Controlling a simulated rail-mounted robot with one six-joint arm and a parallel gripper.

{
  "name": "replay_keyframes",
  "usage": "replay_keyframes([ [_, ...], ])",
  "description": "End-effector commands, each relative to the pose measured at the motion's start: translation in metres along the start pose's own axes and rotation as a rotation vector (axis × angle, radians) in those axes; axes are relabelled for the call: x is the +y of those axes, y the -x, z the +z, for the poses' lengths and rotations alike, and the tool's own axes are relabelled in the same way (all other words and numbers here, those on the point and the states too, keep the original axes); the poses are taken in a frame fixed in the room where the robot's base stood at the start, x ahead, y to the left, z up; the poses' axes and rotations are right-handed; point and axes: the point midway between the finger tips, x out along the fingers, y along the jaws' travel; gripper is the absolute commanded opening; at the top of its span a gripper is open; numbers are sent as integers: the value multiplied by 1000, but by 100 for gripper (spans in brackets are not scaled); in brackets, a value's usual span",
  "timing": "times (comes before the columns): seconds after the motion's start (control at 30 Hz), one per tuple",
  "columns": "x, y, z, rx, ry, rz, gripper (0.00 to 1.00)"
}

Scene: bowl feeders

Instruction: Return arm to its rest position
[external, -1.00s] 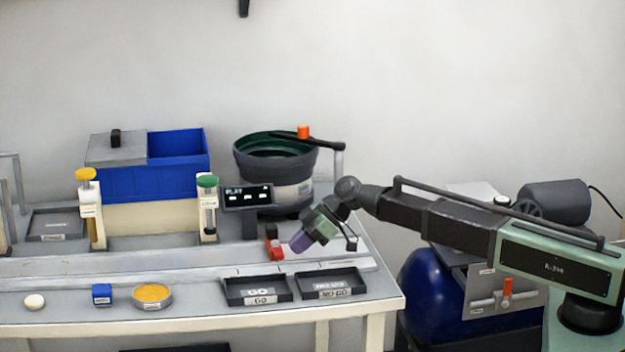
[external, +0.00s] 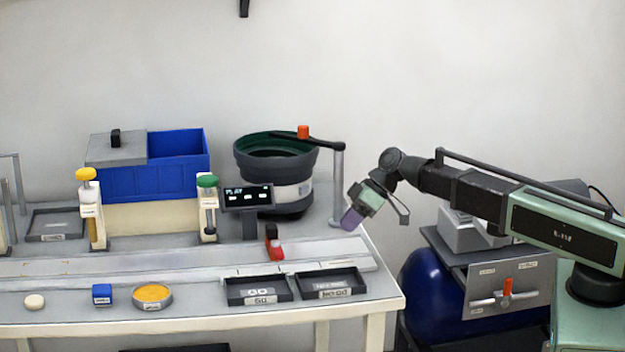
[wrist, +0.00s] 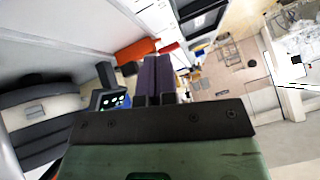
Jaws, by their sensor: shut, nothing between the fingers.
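My gripper (external: 350,219) is at the right end of the bench in the external view, tilted down and to the left. Its purple fingers are shut with nothing between them, and they hang above the bench's right edge, apart from everything on it. In the wrist view the fingers (wrist: 158,77) point away from the camera, side by side.
The bowl feeder (external: 275,170) and its grey post (external: 338,185) stand left of my gripper. The GO tray (external: 258,290) and NO-GO tray (external: 330,285) lie at the bench front. A red-and-black piece (external: 274,244) stands on the rail. Free air lies above the arm.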

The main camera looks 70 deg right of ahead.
Motion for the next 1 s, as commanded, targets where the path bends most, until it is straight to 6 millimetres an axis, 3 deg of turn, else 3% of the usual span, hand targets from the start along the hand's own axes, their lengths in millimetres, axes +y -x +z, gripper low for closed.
replay_keyframes([
  [0.03, -25, 5, 28, -95, -124, 18, 0],
  [0.2, -159, 16, 98, -476, -430, 217, 0],
  [0.3, -228, 28, 124, -597, -409, 345, 0],
  [0.4, -274, 28, 129, -635, -289, 358, 0],
  [0.53, -293, 19, 123, -642, -237, 337, 0],
  [1.0, -292, 17, 123, -640, -236, 334, 0],
])
